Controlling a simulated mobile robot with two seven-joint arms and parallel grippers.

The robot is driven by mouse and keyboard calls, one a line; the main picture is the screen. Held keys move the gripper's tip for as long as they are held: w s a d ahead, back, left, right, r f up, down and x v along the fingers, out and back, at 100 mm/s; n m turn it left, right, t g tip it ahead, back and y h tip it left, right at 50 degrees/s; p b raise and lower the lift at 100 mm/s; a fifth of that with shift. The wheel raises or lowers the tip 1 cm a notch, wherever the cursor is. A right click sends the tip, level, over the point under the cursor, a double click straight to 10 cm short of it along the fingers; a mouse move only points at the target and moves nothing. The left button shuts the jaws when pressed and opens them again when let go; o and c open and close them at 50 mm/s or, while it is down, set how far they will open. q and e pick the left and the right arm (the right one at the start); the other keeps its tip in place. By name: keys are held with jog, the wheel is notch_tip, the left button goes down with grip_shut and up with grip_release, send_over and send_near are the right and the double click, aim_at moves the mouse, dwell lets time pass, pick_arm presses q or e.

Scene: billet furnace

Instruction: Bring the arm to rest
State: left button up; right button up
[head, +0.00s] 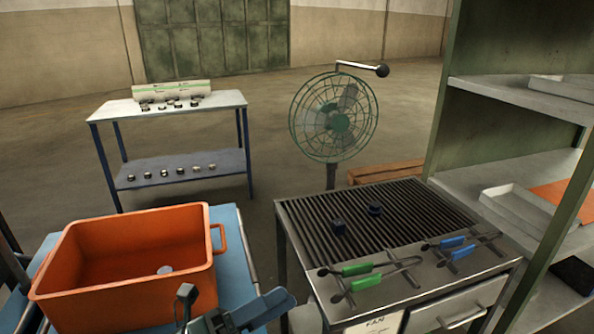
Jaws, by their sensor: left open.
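My left gripper (234,302) is at the bottom edge of the head view, in front of the orange bin's near right corner. Its jaws are apart with nothing seen between them. Most of its arm is hidden below the picture. My right gripper is not in view.
A slatted bench (415,200) at right bears two dark pucks (338,227) (375,208), green-handled tongs (366,282) and blue-handled tongs (462,253). A green fan (338,122) stands behind it, a shelf rack (500,95) at right. A two-level table (168,112) stands farther back.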

pick_arm(q)
jog(key=a+f+n+t+y+p, duration=0.1)
jog(key=a+f+n+t+y, duration=0.45)
jog(key=n, duration=0.75)
jog(key=a+f+n+t+y, duration=0.3)
jog(key=f+n+y, duration=0.6)
jog(key=n, duration=0.4)
jog(key=s+a+f+n+g+y, duration=0.2)
jog(key=s+f+n+g, duration=0.4)
jog(key=f, duration=0.5)
jog(key=s+n, duration=0.2)
jog(key=shift+s+a+y, duration=0.2)
jog(key=shift+s+y, duration=0.1)
jog(key=shift+y, duration=0.05)
